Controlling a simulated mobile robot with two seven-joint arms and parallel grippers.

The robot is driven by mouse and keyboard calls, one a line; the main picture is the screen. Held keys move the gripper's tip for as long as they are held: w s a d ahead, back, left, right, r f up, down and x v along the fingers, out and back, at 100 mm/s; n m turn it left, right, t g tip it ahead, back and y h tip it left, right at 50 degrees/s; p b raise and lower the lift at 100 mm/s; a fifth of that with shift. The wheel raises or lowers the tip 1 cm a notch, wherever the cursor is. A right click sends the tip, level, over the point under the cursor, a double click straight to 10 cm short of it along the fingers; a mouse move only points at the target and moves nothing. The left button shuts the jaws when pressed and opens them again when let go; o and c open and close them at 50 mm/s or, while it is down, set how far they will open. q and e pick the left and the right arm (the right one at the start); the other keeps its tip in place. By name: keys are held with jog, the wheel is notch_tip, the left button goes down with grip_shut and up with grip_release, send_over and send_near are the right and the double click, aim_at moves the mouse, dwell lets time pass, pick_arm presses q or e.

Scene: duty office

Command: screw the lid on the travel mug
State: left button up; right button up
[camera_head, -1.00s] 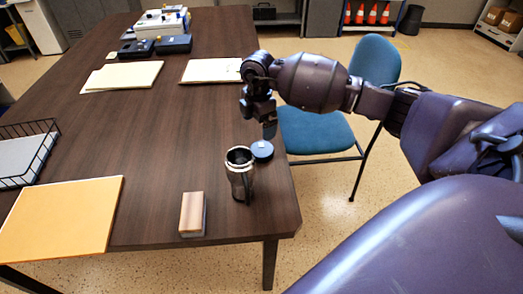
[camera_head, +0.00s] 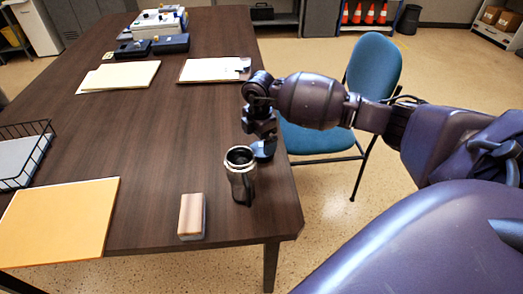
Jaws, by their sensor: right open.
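The travel mug (camera_head: 241,177) stands upright and open-topped near the right front corner of the brown table. Its body is dark with a silver rim, and a dark handle faces the front. The dark blue lid (camera_head: 264,150) lies on the table just behind and to the right of the mug. My right gripper (camera_head: 262,139) points down right over the lid, its jaws open and partly hiding it. I cannot tell whether the fingers touch the lid. My left gripper is not in view.
An orange folder (camera_head: 58,220) and a wire tray (camera_head: 22,160) are at left. A clipboard (camera_head: 212,69) lies farther back. A blue chair (camera_head: 322,137) stands close to the table's right edge.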

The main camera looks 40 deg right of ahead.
aim_at(260, 149)
notch_tip(260, 149, down, 4)
jog(key=shift+s+d+f+b, duration=0.1)
jog(key=shift+d+f+b, duration=0.05)
jog(key=shift+b, duration=0.4)
jog(key=shift+f, duration=0.25)
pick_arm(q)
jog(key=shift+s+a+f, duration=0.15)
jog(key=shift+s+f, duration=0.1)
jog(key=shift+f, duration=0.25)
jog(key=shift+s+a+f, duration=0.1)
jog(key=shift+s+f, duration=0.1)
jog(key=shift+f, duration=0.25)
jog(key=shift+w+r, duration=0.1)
pick_arm(e)
jog(key=shift+r, duration=0.1)
jog(key=c, duration=0.8)
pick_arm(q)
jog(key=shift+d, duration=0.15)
pick_arm(e)
jog(key=shift+c, duration=0.2)
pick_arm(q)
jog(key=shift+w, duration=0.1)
pick_arm(e)
jog(key=shift+r, duration=0.1)
